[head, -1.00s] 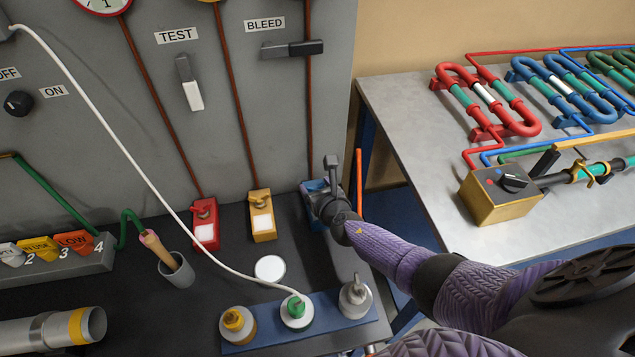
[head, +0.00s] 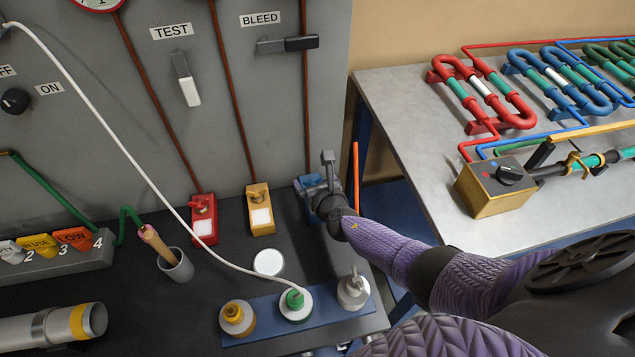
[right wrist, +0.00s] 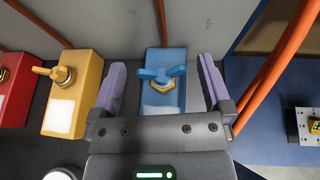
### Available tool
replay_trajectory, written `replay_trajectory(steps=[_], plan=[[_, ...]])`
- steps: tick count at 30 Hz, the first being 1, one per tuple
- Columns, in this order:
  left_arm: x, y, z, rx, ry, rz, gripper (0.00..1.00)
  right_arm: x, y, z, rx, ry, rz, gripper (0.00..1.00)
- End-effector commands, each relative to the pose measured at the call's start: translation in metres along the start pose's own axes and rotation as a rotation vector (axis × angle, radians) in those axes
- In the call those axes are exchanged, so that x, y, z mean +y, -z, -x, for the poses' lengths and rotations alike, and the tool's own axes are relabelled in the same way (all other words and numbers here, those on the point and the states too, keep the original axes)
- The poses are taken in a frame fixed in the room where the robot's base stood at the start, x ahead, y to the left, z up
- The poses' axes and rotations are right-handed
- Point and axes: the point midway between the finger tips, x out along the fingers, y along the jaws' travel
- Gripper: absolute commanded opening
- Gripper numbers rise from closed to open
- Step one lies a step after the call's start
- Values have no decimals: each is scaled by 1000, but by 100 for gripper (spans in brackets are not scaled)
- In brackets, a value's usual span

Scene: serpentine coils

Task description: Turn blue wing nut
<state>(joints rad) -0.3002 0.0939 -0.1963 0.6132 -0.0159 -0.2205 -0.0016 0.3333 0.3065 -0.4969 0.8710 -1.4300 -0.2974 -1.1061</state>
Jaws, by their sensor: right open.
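The blue wing nut (right wrist: 160,75) sits on a brass stud at the far end of a blue block (right wrist: 165,100). Its two wings spread left and right in the right wrist view. My right gripper (right wrist: 159,75) is open, with one purple finger on each side of the block and a gap to the wing nut on both sides. In the head view the right gripper (head: 328,188) covers most of the blue block (head: 306,182), and the wing nut is hidden there. My left gripper is out of view.
A yellow block (head: 260,212) and a red block (head: 204,222) stand left of the blue one. An orange rod (head: 356,178) rises close right of the gripper. The grey panel (head: 230,110) stands behind. Capped bottles on a blue strip (head: 265,311) are in front.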

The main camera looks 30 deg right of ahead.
Motion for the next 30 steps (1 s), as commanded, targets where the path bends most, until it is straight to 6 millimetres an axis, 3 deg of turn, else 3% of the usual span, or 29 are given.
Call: replay_trajectory(steps=[6, 12, 17, 30], plan=[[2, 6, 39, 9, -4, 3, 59, 0, -8, 50, 1, -1, 1, 100], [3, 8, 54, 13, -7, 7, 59, 0, -4, 85, 0, 0, 1, 100], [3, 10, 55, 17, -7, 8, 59, 0, -2, 94, -1, 1, 0, 100], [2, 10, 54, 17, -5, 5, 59, 0, -1, 94, -1, 1, 0, 100]])
